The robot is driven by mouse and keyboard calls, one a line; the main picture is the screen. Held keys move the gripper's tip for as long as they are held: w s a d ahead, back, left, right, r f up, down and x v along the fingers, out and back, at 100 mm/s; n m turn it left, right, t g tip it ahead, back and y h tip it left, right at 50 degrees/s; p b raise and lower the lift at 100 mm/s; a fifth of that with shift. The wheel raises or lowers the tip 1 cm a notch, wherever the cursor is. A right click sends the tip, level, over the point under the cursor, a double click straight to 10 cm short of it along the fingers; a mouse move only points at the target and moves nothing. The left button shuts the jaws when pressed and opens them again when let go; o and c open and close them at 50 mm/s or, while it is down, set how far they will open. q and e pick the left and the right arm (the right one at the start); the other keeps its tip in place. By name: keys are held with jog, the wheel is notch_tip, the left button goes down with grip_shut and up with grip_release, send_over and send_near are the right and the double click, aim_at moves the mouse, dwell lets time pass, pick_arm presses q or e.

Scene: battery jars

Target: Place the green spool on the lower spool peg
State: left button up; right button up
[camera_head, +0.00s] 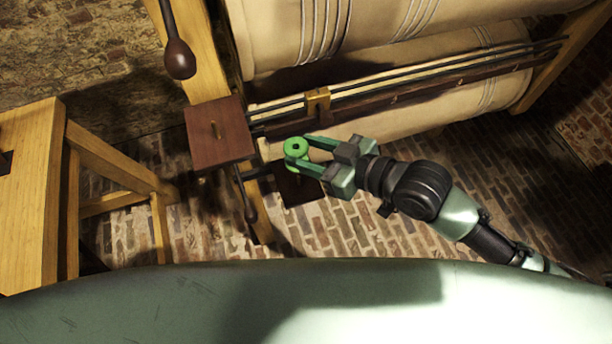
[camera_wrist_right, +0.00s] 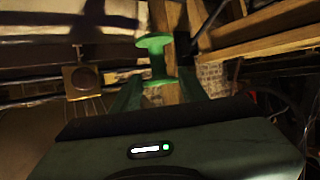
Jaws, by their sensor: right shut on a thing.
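The green spool (camera_head: 296,149) is held at the tips of my right gripper (camera_head: 303,157) in the head view. The spool (camera_wrist_right: 156,50) also shows upright between the two fingers in the right wrist view, with its wide top flange above them. A dark square wooden plate (camera_head: 297,190) lies lower down, partly behind the spool and gripper; I cannot make out a peg on it. My left gripper is not in view.
Large cream rollers (camera_head: 400,115) with a dark rail and a brass bracket (camera_head: 318,101) lie behind the gripper. A dark bulb-ended handle (camera_head: 179,58) hangs at upper left. A wooden stool (camera_head: 30,190) stands at left. Open brick floor (camera_head: 350,225) shows below.

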notch_tip(320, 180, down, 10)
jog(key=shift+r+b, duration=0.1)
jog(key=shift+b, duration=0.45)
jog(key=shift+f, duration=0.25)
jog(key=o, duration=1.3)
jog(key=shift+r, duration=0.1)
jog(key=shift+r, duration=0.25)
jog(key=shift+v, duration=5.95)
